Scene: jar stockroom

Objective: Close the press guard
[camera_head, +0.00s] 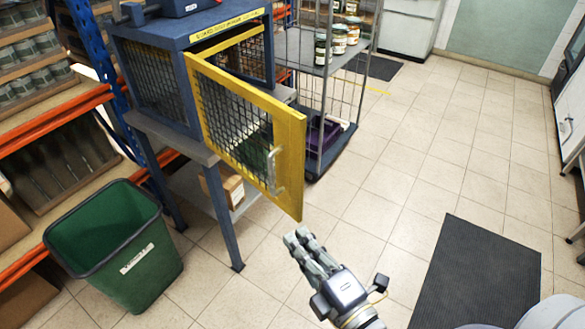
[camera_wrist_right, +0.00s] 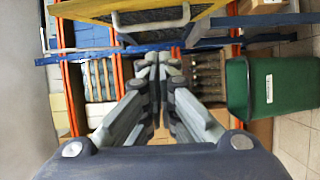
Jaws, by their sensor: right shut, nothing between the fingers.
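The press guard (camera_head: 294,150) is a yellow-framed mesh door with a light handle (camera_head: 273,172). It stands swung open from the front of the blue press cabinet (camera_head: 155,75). In the right wrist view the guard's yellow frame (camera_wrist_right: 207,12) and its handle (camera_wrist_right: 150,26) show at the top. My right gripper (camera_head: 299,236) is shut and empty, in front of and below the guard's free edge, apart from it in the head view. In the right wrist view its fingers (camera_wrist_right: 159,58) meet at the tips. My left gripper is not in view.
A green bin (camera_head: 115,240) stands left of the cabinet's blue legs. Orange shelving (camera_head: 60,118) lines the left side. A wire cart (camera_head: 325,75) with jars stands behind the guard. A dark mat (camera_head: 480,275) lies at right. The tiled floor between is clear.

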